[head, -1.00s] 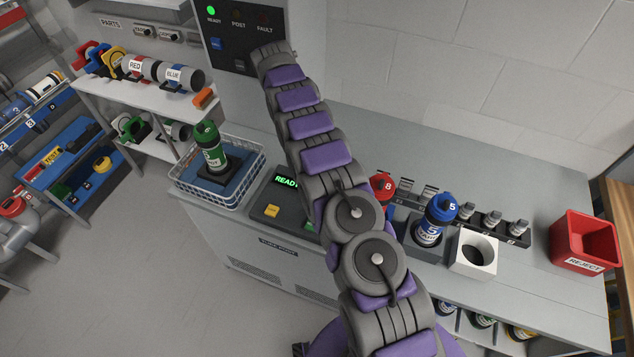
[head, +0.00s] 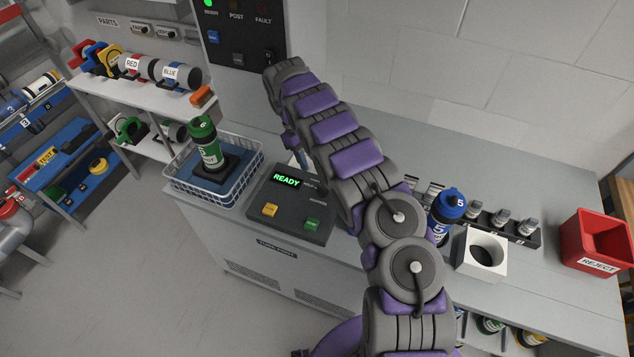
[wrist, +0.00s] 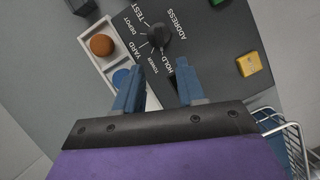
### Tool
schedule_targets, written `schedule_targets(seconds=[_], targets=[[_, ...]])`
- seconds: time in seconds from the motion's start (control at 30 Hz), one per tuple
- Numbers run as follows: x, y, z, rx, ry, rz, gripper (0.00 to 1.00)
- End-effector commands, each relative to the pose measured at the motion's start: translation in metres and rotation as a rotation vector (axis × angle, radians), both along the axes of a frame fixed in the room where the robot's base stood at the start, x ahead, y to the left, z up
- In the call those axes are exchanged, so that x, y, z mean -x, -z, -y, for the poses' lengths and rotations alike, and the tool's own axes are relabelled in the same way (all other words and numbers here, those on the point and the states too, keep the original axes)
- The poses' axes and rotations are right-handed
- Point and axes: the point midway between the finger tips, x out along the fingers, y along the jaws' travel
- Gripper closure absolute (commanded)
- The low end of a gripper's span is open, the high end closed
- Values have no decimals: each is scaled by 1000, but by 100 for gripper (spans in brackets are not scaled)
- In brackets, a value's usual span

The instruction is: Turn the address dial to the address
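The address dial (wrist: 153,40) is a dark round knob on the grey console panel in the wrist view. ADDRESS, TEST, HOLD, DEPOT, YARD and TOWER are printed near it; its exact setting is hard to read. My gripper (wrist: 159,84) has two blue fingers spread apart with nothing between them. The fingertips point at the dial and appear just short of it; I cannot tell if they touch. In the head view the console (head: 283,222) shows a lit READY display (head: 287,180), while my arm hides the dial and most of my gripper.
A yellow button (wrist: 249,64) lies right of the dial. A white tray (wrist: 112,62) with an orange and a blue round piece lies left. A wire basket (head: 232,190) holds a green canister (head: 207,145). A blue canister (head: 443,213) and red reject bin (head: 592,240) stand right.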

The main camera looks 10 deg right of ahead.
Motion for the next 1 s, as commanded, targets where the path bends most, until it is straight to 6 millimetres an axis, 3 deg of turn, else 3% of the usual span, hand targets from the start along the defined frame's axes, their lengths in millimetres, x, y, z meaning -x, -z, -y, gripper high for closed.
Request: schedule_targets(seconds=[0.5, 0.97, 1.0], targets=[[26, 75, 19, 1, 2, -3, 61], [29, 84, 21, 0, 1, -1, 61], [29, 84, 21, 0, 1, -1, 64]])
